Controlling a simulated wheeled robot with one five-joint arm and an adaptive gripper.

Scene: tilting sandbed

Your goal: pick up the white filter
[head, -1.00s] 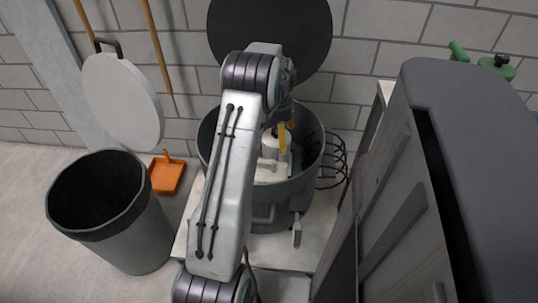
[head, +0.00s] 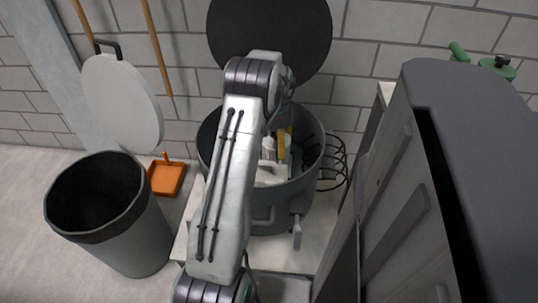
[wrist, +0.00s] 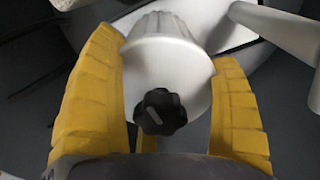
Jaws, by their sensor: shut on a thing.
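The white filter (wrist: 165,75) fills the middle of the wrist view, with a ribbed white top and a black knob on its side. My gripper (wrist: 168,65) has its two yellow fingers on either side of the filter and is shut on it. In the head view, my gripper (head: 282,148) is down inside a grey round tub (head: 270,215). White parts show there beside the yellow finger, partly hidden by my arm, and I cannot tell which belongs to the filter.
A round dark lid (head: 300,30) stands up behind the tub. A grey cabinet (head: 440,170) is close on the right. A bin (head: 150,235) stands at left, with an orange dustpan (head: 166,178) behind it. A white pipe (wrist: 280,30) runs close to the filter.

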